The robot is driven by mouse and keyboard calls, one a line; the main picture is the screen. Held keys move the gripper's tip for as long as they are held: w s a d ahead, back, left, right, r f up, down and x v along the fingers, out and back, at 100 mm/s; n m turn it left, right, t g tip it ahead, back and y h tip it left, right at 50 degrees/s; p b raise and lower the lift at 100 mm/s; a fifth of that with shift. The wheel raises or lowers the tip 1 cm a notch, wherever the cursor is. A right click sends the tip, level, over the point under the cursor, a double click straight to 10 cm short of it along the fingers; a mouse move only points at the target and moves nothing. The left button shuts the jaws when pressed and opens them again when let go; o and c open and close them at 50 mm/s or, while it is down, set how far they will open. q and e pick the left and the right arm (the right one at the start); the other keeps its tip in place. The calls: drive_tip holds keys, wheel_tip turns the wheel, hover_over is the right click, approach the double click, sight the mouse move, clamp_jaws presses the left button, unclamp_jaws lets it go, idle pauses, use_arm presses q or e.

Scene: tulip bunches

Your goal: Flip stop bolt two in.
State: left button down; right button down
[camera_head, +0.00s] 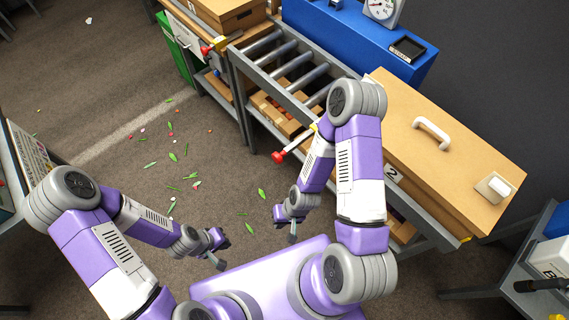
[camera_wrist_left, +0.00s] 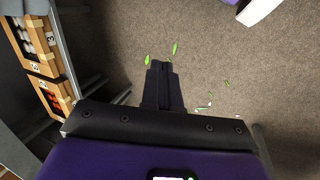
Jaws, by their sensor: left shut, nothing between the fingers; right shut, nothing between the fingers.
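Two red-knobbed stop bolts show in the head view along the front of the roller bench. The other red knob (camera_head: 206,50) is at the far left end, by a yellow bracket. A "2" label (camera_head: 393,174) is on the bench side, right of my right arm. My left gripper (camera_head: 218,262) is shut and empty, low over the floor; it also shows in the left wrist view (camera_wrist_left: 160,68). My right gripper (camera_head: 292,238) is shut, empty, below the nearer knob and apart from it.
The roller conveyor (camera_head: 285,62) runs beside a wooden worktop (camera_head: 450,150) with a white handle. A blue case (camera_head: 350,38) stands behind. Crates (camera_wrist_left: 34,45) sit left in the left wrist view. Leaves and petals litter the open floor. Other tables stand at the left and right edges.

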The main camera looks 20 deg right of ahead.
use_arm(q)
drive_tip(key=s+d+n+g+h+b, duration=0.2)
drive_tip(key=s+n+g, duration=0.3)
drive_tip(key=s, duration=0.2)
drive_tip(key=w+d+r+n+h+b, duration=0.1)
drive_tip(key=d+r+n+h+b, duration=0.1)
drive_tip(key=d+r+n+h, duration=0.25)
drive_tip(key=w+d+r+n+t+h+b, duration=0.1)
drive_tip(key=w+r+n+t, duration=0.3)
drive_tip(key=w, duration=0.4)
drive_tip(key=w+d+r+n+t+h, duration=0.1)
drive_tip(key=w+r+n+t+h, duration=0.3)
drive_tip(key=w+n+t, duration=0.2)
drive_tip(key=shift+w+t+h+b, duration=0.35)
drive_tip(key=shift+w+t, duration=0.05)
drive_tip(key=shift+w, duration=0.8)
drive_tip(key=shift+r, duration=0.1)
